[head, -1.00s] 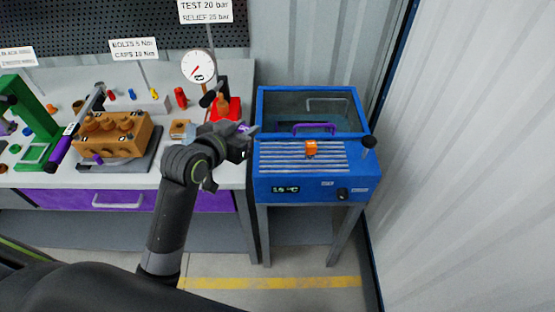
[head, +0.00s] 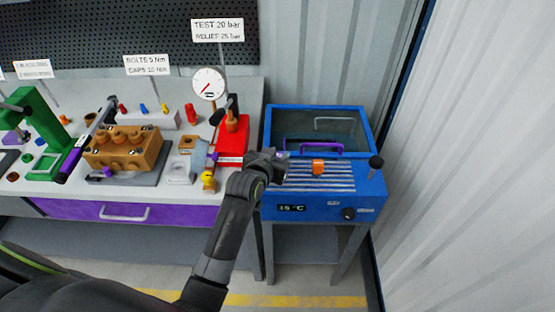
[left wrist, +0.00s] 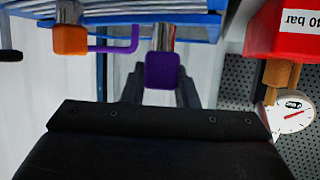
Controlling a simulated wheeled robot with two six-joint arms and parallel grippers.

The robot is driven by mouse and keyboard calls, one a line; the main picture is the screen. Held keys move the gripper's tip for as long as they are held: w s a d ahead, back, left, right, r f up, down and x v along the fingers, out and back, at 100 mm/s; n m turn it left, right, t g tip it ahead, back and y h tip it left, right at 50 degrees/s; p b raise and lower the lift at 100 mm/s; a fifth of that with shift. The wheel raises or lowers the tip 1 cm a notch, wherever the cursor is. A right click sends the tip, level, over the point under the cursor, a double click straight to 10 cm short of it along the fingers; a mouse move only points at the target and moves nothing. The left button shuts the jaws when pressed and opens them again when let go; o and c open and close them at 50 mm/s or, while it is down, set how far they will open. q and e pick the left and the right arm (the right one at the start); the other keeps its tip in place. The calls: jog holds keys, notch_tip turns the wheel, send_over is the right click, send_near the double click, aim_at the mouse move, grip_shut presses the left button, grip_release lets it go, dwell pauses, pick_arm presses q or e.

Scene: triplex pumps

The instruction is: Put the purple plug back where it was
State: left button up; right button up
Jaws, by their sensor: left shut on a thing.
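The purple plug (left wrist: 162,70) is between the fingers of my left gripper (left wrist: 163,92) in the left wrist view, and the gripper is shut on it. A shiny metal shank runs from the plug towards the slatted top of the blue unit; I cannot tell whether it is seated there. In the head view my left gripper (head: 282,165) is at the left side of the blue unit (head: 330,209), and it mostly hides the plug. An orange plug (head: 318,167) stands on the slats to the right; it also shows in the left wrist view (left wrist: 69,38). My right gripper is out of view.
A purple handle (head: 320,147) lies behind the slats, by the glass-topped tank. A black knob (head: 376,161) stands at the unit's right corner. The bench left of the unit holds a red device (head: 232,145), a gauge (head: 208,83) and an orange pump block (head: 124,152).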

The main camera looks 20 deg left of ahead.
pick_arm(q)
jog(key=shift+f, duration=1)
jog(key=shift+f, duration=0.1)
jog(key=o, duration=1)
jog(key=b+v, duration=0.1)
jog(key=v, duration=1.1)
